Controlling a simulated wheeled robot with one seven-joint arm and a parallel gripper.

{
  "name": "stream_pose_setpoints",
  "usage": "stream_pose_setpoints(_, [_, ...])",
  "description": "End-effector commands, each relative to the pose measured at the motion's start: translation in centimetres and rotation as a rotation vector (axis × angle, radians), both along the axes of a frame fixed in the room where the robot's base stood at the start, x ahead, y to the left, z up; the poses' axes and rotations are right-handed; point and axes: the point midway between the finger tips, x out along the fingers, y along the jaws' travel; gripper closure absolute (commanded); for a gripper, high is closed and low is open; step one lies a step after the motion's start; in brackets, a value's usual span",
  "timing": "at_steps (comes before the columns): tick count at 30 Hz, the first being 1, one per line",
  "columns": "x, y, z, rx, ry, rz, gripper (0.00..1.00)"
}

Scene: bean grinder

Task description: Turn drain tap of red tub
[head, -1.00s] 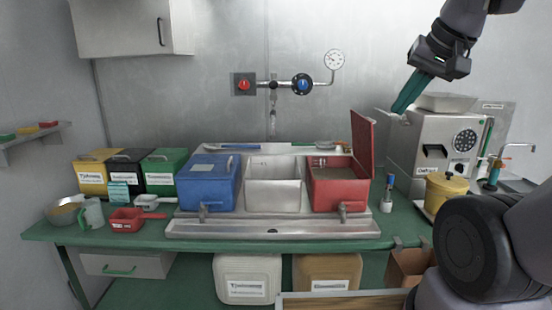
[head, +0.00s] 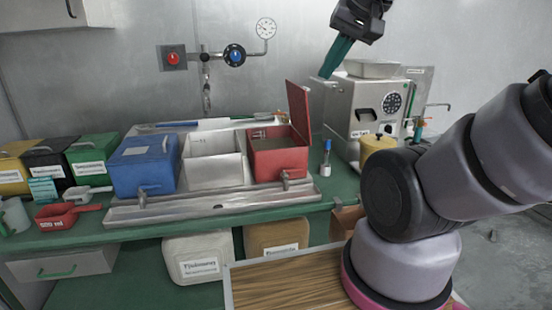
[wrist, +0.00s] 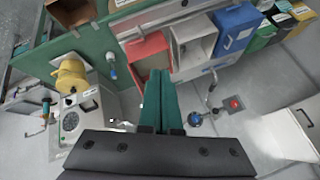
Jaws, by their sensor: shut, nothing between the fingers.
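The red tub (head: 277,160) stands at the right end of the metal sink unit, its red lid (head: 299,108) raised upright on its right side. Its small grey drain tap (head: 287,180) sticks out at the front near the base. My gripper (head: 334,70) is high above the grinder machine, right of and well above the tub, with its teal fingers pointing down. In the wrist view my gripper's fingers (wrist: 160,85) are together and empty, and the red tub (wrist: 148,57) lies beyond their tips.
A blue tub (head: 145,165) with its own tap and a white basin (head: 212,160) stand left of the red tub. The grinder machine (head: 362,120), a yellow pot (head: 377,147) and a blue-capped bottle (head: 326,158) stand to its right. The space before the taps is clear.

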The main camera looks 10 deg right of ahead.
Motion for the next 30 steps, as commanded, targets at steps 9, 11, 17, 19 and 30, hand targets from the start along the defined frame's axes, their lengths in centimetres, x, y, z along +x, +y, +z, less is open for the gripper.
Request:
stream_pose_setpoints(9, [0.2, 0.0, 0.0, 0.003, 0.003, -0.003, 0.66])
stream_pose_setpoints(11, [0.7, -0.1, 0.0, 0.013, 0.013, -0.015, 0.53])
stream_pose_setpoints(17, [5.8, -0.5, -1.1, 0.114, 0.108, -0.15, 0.53])
stream_pose_setpoints(19, [8.4, -0.8, -2.1, 0.157, 0.154, -0.223, 0.53])
stream_pose_setpoints(30, [21.2, -2.6, -11.6, 0.306, 0.361, -0.653, 0.53])
